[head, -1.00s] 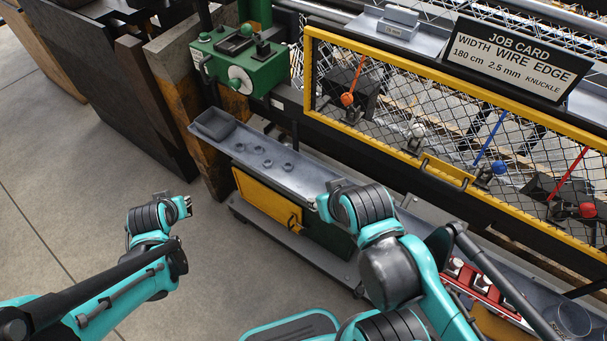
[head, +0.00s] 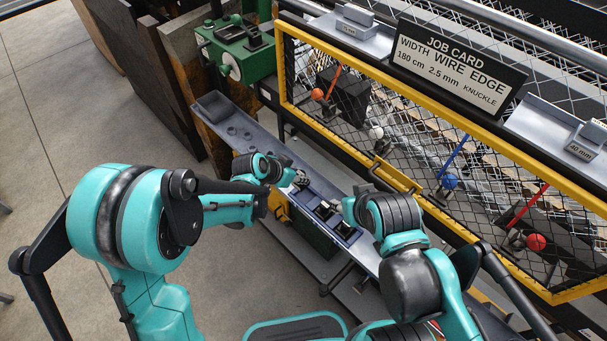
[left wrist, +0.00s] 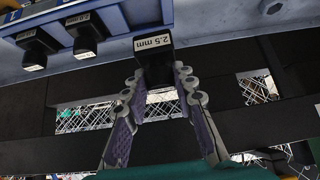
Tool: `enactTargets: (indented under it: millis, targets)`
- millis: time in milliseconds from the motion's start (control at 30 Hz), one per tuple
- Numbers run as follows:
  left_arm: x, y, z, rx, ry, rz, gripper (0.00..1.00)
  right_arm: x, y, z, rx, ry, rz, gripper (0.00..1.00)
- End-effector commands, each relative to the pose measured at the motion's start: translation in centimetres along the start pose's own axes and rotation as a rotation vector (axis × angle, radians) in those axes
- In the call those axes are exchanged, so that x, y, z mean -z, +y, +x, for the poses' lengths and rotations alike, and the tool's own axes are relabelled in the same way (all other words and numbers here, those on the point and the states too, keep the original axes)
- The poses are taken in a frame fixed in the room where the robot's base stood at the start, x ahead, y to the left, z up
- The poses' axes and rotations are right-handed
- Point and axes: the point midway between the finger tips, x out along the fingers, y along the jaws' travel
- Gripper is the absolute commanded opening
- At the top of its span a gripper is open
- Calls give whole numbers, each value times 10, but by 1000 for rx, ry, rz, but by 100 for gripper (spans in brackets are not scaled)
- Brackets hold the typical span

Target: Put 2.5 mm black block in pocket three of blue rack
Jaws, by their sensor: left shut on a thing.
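The blue rack (head: 322,193) lies on the long grey shelf in the head view, with black blocks (head: 326,208) in it. The left wrist view shows the rack's blue edge (left wrist: 113,20) at upper left, with two labelled black blocks (left wrist: 84,36) in it. My left gripper (head: 300,181) is at the rack's left end. In the left wrist view, its fingers (left wrist: 157,77) are shut on a black block (left wrist: 154,58) labelled 2.5 mm, close beside the rack edge. I cannot tell whether that block touches the rack. My right gripper (head: 349,205) is at the rack's right end; its fingers are unclear.
A yellow-framed mesh panel (head: 395,176) with coloured levers stands behind the shelf. The job card (head: 457,66) reads 2.5 mm wire. A green machine (head: 235,50) stands at the back left. The shelf's left part (head: 222,118) is mostly clear.

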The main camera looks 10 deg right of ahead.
Motion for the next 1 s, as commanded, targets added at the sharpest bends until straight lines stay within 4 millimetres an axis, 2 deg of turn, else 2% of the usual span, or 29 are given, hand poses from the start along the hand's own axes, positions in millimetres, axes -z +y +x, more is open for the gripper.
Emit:
enactTargets:
  millis: [100, 233, 800, 1000]
  targets:
    - [5, 9, 8, -27, 1, 31, 0, 0, 0, 0, 0, 0, 0, 40]
    - [3, 10, 12, -30, 1, 36, 0, -2, 0, 3, 0, 0, 0, 40]
    - [-33, 9, 54, -28, 1, 33, 0, -24, 0, 33, 0, 0, 0, 40]
    - [-35, 9, 56, -28, 1, 33, 0, -26, 0, 36, 0, 0, 0, 40]
